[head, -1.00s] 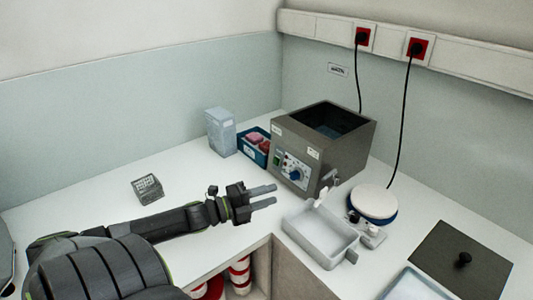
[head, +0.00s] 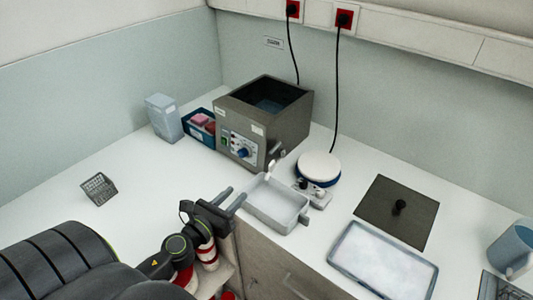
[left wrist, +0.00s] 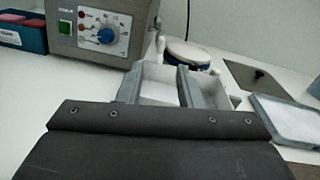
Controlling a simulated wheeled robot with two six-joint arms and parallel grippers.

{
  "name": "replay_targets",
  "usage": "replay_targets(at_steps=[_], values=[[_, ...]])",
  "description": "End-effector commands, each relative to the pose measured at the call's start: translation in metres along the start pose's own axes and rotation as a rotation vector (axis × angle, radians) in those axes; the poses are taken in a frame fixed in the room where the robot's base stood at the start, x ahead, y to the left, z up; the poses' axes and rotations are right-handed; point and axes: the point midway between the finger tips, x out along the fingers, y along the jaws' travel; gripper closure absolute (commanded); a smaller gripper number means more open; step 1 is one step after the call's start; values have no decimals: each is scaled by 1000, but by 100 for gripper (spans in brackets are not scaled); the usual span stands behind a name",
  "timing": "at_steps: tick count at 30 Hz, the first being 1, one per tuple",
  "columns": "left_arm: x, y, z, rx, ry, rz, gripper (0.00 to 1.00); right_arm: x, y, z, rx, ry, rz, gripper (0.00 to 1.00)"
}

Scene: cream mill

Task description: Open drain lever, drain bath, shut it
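The bath (head: 290,128) is a grey metal box with an open top, dark bluish liquid inside and a front panel with a blue dial. The panel also shows in the left wrist view (left wrist: 85,25). A small grey fitting, apparently the drain lever (head: 277,151), is at its lower right front; its position is too small to tell. A pale catch tray (head: 284,224) stands on the counter before it. My left gripper (head: 231,197) is open and empty, its fingers pointing toward the tray from its left. My right gripper is not in view.
A round white-topped device (head: 318,167) stands right of the bath. A dark lid (head: 385,219) and a white-filled tray (head: 340,262) lie further right, near a blue mug (head: 513,246). A wire rack (head: 99,188), a box (head: 163,118) and a blue bin (head: 198,132) are left.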

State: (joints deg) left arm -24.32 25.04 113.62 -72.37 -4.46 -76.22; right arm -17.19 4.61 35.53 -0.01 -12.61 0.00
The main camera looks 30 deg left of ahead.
Motion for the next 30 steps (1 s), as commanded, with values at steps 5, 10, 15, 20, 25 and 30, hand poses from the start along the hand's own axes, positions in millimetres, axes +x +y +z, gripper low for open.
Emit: replay_targets(at_steps=[5,10,15,20,25,30], values=[[-2,-4,8,113,-29,39,67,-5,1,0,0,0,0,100],[8,-4,11,129,-33,43,67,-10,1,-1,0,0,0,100],[35,-3,13,127,-34,43,67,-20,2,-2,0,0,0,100],[66,-2,13,126,-33,41,67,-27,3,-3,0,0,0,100],[98,-1,13,126,-33,42,67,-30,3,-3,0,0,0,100],[130,1,13,125,-32,42,67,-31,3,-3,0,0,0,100]])
